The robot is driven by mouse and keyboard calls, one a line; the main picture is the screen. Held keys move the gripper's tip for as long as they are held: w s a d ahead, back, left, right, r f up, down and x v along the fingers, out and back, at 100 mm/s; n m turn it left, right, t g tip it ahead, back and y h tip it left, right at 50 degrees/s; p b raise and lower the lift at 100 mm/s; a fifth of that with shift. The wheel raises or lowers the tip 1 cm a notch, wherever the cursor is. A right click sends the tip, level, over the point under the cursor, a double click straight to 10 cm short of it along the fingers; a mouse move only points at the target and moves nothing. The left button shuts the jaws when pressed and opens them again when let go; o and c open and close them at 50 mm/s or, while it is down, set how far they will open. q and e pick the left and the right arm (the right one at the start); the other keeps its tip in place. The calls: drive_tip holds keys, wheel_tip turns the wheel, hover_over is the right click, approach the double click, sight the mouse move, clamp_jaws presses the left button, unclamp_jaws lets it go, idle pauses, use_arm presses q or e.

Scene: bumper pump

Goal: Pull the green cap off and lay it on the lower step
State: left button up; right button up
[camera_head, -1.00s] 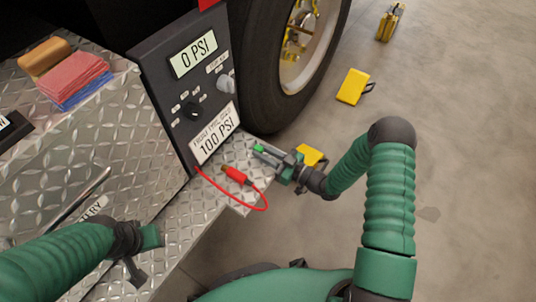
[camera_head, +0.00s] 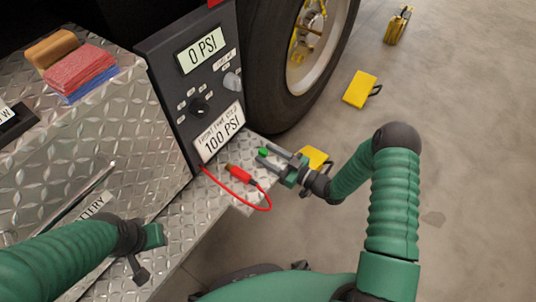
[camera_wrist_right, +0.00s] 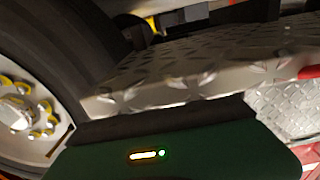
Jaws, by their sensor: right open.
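The small green cap (camera_head: 263,152) is at the diamond-plate lower step (camera_head: 222,190), near the outer end below the panel. My right gripper (camera_head: 264,154) is open, with one finger on each side of the cap. I cannot tell whether the cap still touches a finger. The red hose fitting (camera_head: 238,174) lies on the step left of the gripper, its brassy tip bare and apart from the cap. In the right wrist view the step (camera_wrist_right: 190,75) fills the middle and the cap does not show. My left gripper (camera_head: 139,268) hangs at the lower left, away from these things.
The dark panel (camera_head: 195,90) reads 0 PSI and 100 PSI and stands just behind the step. A large tyre (camera_head: 285,95) is beside it. Yellow chocks (camera_head: 360,89) lie on the floor. Folded cloths (camera_head: 80,72) rest on the upper step.

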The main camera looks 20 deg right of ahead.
drive_tip(key=p+v, duration=0.5)
drive_tip(key=v, duration=1.2)
drive_tip(key=shift+p, duration=0.35)
